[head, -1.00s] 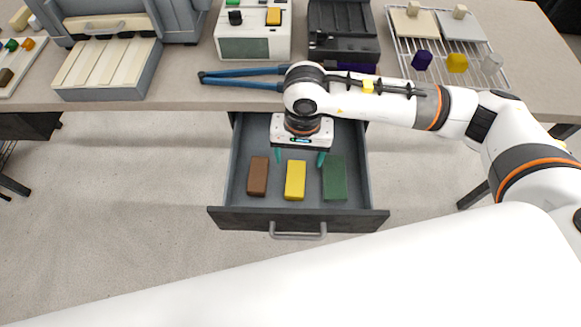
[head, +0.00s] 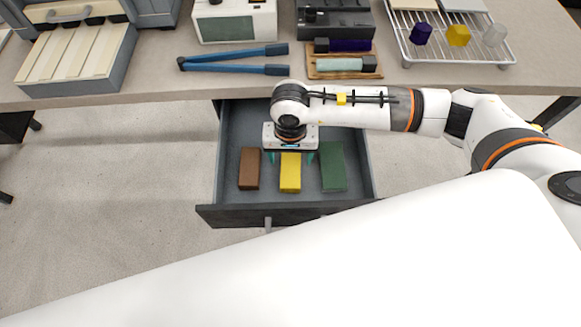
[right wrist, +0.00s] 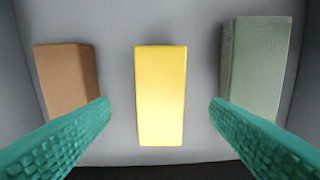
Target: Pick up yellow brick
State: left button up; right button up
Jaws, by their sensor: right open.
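The yellow brick (head: 290,173) lies in the open drawer, between a brown brick (head: 249,169) and a green brick (head: 333,167). In the right wrist view the yellow brick (right wrist: 161,95) is centred between the two teal fingers. My right gripper (head: 291,158) is open and empty over the drawer, with its fingertips close to the far end of the yellow brick in the head view. The fingers are spread wider than the brick and I see no contact. My left gripper is not in view.
The drawer (head: 225,214) has a dark front panel and walls around the bricks. The brown brick (right wrist: 68,80) and green brick (right wrist: 255,68) lie close to each finger. The table (head: 150,88) above holds blue tongs (head: 235,56) and a wire rack (head: 455,52).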

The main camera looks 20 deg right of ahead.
aim_at(290, 167)
jog(key=f+p, duration=0.1)
jog(key=f, duration=0.4)
jog(key=shift+s+f, duration=0.15)
jog(key=shift+s, duration=0.05)
jog(key=c, duration=1.2)
